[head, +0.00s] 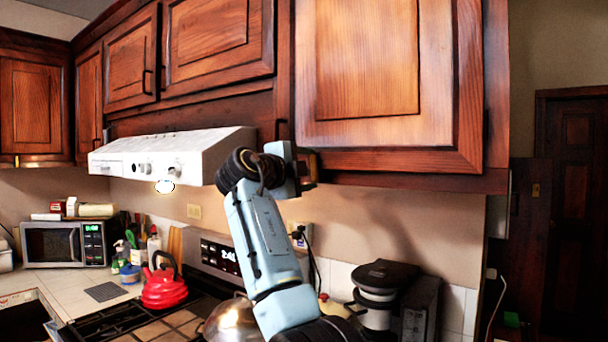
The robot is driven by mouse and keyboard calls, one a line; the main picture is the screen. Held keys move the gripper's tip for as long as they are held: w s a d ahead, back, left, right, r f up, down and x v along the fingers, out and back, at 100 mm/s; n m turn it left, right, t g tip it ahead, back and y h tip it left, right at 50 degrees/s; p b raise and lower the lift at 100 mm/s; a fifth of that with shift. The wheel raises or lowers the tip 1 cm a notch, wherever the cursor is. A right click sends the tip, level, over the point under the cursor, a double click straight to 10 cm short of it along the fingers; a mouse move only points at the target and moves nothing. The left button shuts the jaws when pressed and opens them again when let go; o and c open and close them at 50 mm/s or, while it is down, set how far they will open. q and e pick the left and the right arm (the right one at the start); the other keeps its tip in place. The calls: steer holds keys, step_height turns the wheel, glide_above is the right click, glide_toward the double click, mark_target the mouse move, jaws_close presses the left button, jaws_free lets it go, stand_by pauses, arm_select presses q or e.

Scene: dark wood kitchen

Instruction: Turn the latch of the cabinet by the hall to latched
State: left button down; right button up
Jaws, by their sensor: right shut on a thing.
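The cabinet by the hall (372,60) is the large wooden upper cabinet at the right, next to the darker hall. Its door looks closed. My right gripper (308,168) is at the lower left corner of this door, with my light blue arm reaching up to it from below. It is shut on the latch, which is mostly hidden behind the gripper and wrist, so its angle cannot be told. My left gripper is not in view.
A white range hood (190,150) is close to the left of my right wrist. Below are a red kettle (164,284), a metal pot lid (232,320) and a dark coffee maker (382,290). The hall with a dark door (578,200) is at the far right.

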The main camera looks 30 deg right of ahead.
steer(key=shift+s+m, duration=0.1)
steer(key=shift+m, duration=0.8)
steer(key=o, duration=1)
steer(key=shift+s, duration=0.1)
steer(key=b+v, duration=0.3)
steer(key=v, duration=1)
steer(key=shift+s+a, duration=0.1)
steer(key=shift+a, duration=0.1)
